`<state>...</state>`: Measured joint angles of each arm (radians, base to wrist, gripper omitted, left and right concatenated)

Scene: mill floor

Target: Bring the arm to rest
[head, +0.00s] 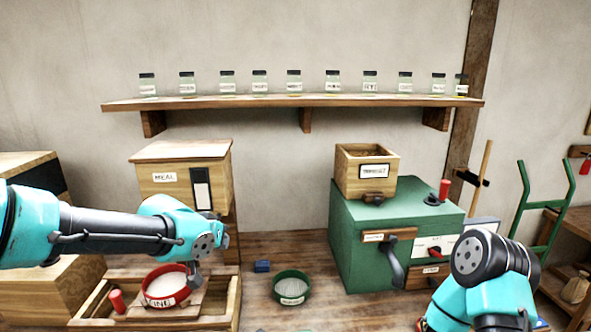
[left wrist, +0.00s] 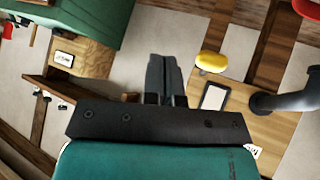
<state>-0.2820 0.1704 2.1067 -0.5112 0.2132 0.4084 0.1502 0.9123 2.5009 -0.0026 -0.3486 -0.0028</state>
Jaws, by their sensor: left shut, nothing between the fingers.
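My left arm reaches in from the left in the head view. Its wrist end is in front of the meal bin (head: 165,187), above the tray that holds the red-rimmed sieve (head: 166,287). My left gripper shows in the left wrist view (left wrist: 163,72), with its two dark fingers together and nothing between them. My right arm shows only as a bent turquoise and black part at the lower right of the head view; its gripper is out of the picture.
A green mill (head: 380,235) with a wooden hopper (head: 366,172) stands right of centre. A green-rimmed sieve (head: 291,288) and a small blue block (head: 262,266) lie on the bench. A wooden tray (head: 232,300) is at left. A jar shelf (head: 300,102) hangs behind.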

